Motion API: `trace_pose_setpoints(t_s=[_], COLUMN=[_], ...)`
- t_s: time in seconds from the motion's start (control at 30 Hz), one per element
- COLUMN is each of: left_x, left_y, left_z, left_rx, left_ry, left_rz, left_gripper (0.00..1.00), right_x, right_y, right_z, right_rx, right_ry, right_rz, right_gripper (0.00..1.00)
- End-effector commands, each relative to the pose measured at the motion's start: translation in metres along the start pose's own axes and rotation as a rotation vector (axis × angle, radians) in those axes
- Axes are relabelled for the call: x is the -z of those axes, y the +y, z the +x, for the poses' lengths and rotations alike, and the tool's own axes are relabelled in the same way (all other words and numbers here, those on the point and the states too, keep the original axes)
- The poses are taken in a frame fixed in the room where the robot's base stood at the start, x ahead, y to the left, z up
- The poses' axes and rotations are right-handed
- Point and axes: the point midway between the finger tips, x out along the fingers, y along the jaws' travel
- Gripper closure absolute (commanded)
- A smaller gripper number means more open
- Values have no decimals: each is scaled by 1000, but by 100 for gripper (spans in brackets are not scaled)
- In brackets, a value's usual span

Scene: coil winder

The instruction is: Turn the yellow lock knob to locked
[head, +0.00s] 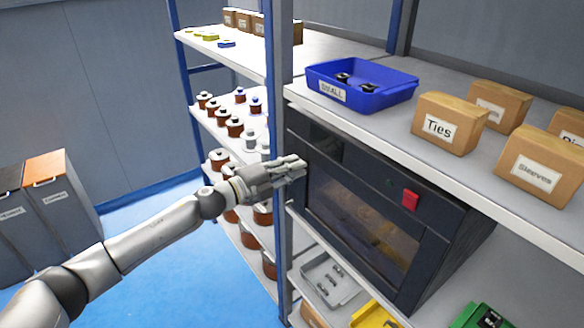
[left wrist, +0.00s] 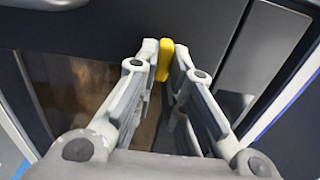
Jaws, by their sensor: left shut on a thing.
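The yellow lock knob (left wrist: 166,58) sits on the dark front of the coil winder. In the left wrist view it is between the fingertips of my left gripper (left wrist: 168,60), which is shut on it. The knob looks like an upright bar, slightly tilted in that view. In the head view the coil winder (head: 348,160) is a dark cabinet with a window on the shelf, and my left gripper (head: 303,168) reaches its left front edge. The knob is hidden behind the fingers there. My right gripper is in neither view.
A red button (head: 410,199) is on the winder's front right. A blue bin (head: 390,97) and cardboard boxes (head: 450,122) stand on the shelf above. A blue post (head: 279,60) rises close beside my left gripper. Shelves of spools (head: 236,126) are behind the arm.

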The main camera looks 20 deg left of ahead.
Motion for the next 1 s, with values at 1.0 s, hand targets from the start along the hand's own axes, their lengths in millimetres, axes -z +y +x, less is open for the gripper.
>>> trace_pose_setpoints(t_s=[1.0], left_x=[0], left_y=[3], left_z=[-58], left_rx=[-5], left_ry=[-1], left_rz=[-1], left_gripper=[68], right_x=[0], right_y=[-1], right_z=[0], right_rx=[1], right_ry=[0], right_rz=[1], right_gripper=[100])
